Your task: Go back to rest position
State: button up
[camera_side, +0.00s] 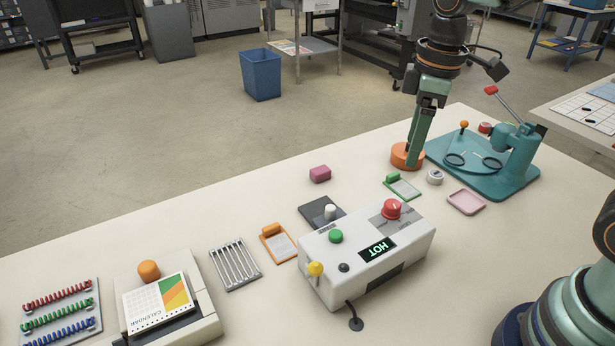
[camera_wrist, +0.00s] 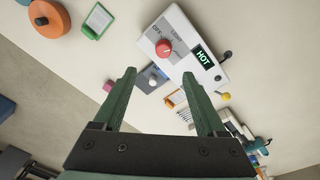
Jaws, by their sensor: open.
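My gripper (camera_side: 415,150) is a green two-finger gripper raised at the far right part of the table, in front of or above the orange round object (camera_side: 402,158) in the side view. In the wrist view my gripper (camera_wrist: 165,95) has its two fingers spread apart, with nothing between them but a view of the table beyond. The white laminator box (camera_side: 365,250) with a red knob, a green button, a yellow-tipped lever and a lit HOT display stands on the table, clear of the fingers.
A teal press (camera_side: 515,150) with a raised lever stands close to the right of my gripper. A green clipboard (camera_side: 403,187), white roll (camera_side: 434,177), pink tray (camera_side: 466,202) and magenta block (camera_side: 320,173) lie nearby. The calendar (camera_side: 158,302) is front left. The table's back left is clear.

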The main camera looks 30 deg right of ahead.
jog(key=s+d+r+m+t, duration=0.2)
jog(key=s+d+m+t, duration=0.2)
jog(key=m, duration=0.4)
jog(key=shift+s+d+r+t, duration=0.15)
jog(key=shift+s+t, duration=0.25)
jog(key=n+g, duration=0.6)
jog(key=n, duration=0.4)
send_over(393, 203)
notch_tip(393, 203, down, 4)
jog(key=r, duration=0.1)
notch_tip(393, 203, down, 13)
jog(key=shift+r, duration=0.2)
grip_shut()
